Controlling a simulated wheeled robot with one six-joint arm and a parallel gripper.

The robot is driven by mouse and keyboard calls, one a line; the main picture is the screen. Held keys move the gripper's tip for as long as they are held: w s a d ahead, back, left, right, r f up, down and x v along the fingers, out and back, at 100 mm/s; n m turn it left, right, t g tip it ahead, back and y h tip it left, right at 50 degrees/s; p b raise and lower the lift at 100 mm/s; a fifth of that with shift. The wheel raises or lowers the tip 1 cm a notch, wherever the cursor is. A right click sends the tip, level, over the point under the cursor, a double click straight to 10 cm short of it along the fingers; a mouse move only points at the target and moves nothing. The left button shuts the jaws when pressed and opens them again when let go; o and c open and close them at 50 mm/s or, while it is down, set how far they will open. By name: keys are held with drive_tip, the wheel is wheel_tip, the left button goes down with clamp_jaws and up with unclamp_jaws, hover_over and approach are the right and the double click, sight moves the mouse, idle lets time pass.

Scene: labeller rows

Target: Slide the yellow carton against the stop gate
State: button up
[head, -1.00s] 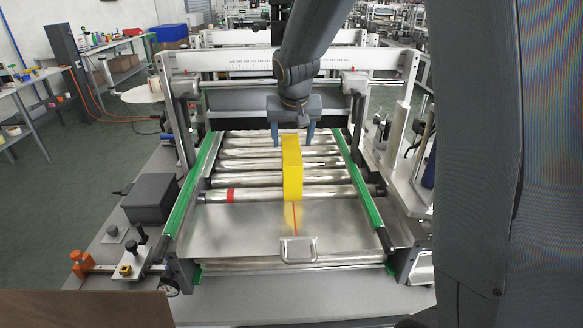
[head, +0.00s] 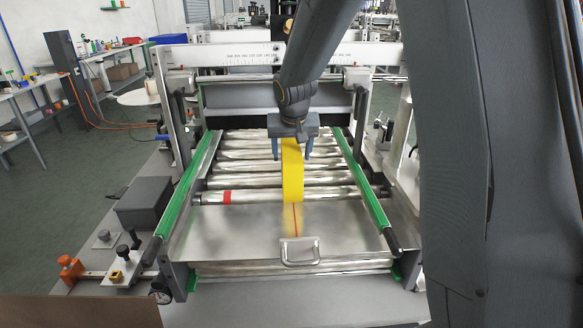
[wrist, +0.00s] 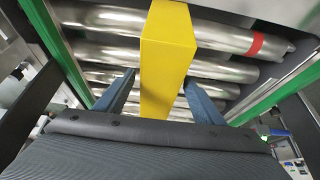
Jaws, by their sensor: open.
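The yellow carton (head: 292,180) stands upright on the metal rollers, its near end close to the steel plate (head: 240,225) in front. My gripper (head: 292,155) is open at the carton's far end, with one finger on each side. The wrist view also shows the carton (wrist: 165,60) between the two blue-grey fingers (wrist: 163,97); whether they touch it is unclear. A small metal bracket (head: 299,262) stands at the plate's near edge, beyond a red line (head: 295,220). I cannot tell for sure which part is the stop gate.
Green-edged guide rails (head: 190,185) flank the rollers on both sides. A white crossbar with a scale (head: 240,57) spans behind my gripper. A dark box (head: 147,200) sits to the left. The steel plate between carton and bracket is clear.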

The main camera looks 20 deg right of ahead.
drive_tip(key=c, duration=0.9)
drive_tip(key=shift+r, duration=0.3)
drive_tip(key=shift+s, duration=0.1)
